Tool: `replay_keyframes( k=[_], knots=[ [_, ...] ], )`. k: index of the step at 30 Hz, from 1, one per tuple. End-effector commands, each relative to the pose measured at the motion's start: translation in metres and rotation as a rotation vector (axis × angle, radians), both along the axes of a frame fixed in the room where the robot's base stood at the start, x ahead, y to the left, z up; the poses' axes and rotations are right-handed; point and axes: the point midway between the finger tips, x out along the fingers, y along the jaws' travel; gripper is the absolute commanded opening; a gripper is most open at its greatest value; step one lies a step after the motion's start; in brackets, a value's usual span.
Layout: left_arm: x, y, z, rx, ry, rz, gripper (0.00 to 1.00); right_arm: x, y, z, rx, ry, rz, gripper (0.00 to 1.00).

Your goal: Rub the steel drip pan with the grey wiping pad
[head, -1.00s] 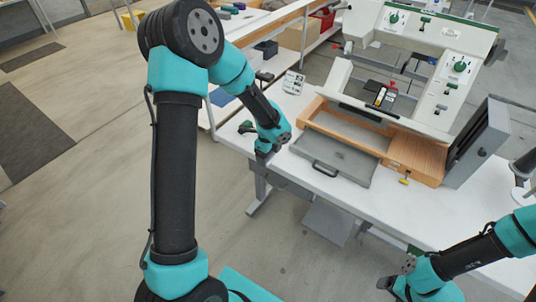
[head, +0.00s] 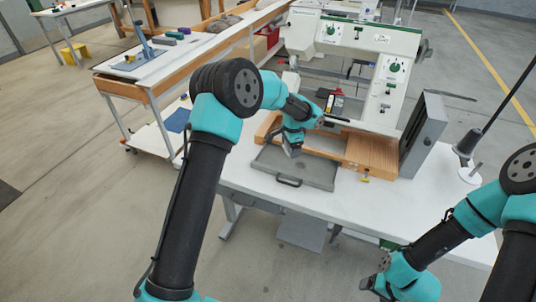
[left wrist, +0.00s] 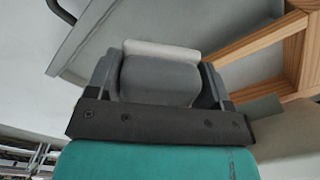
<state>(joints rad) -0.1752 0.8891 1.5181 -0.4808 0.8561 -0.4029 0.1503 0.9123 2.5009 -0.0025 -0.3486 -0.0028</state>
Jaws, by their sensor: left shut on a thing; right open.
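The steel drip pan (head: 318,176) is a shallow grey tray with a dark front handle, on the white table at the wooden frame's front. It also shows in the left wrist view (left wrist: 135,20). My left gripper (head: 292,147) is over the back left part of the pan, pointing down. It is shut on the grey wiping pad (left wrist: 160,80), a grey block with a pale edge between the fingers. The pad is close to the pan's surface; I cannot tell whether it touches. My right gripper (head: 374,284) is open and empty, low in front of the table.
The wooden frame (head: 370,152) adjoins the pan, with the white and green press (head: 350,45) behind it. A grey upright panel (head: 422,135) stands at the right. The table's front right (head: 345,205) is clear. A side bench (head: 160,65) stands at the left.

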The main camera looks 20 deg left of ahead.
Motion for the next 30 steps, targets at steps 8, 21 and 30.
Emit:
replay_keyframes(
  k=[8,21,30],
  knots=[
    [0.014,-0.028,0.005,-0.013,0.003,0.088,0.55,0.000,0.000,0.000,0.000,0.000,0.000,0.77],
    [0.014,-0.029,0.000,-0.012,0.004,0.085,0.55,0.000,0.000,0.000,0.000,0.000,0.000,0.77],
    [0.015,-0.035,-0.026,-0.012,0.006,0.076,0.55,0.000,0.000,0.000,0.000,0.000,0.000,0.77]
  ],
)
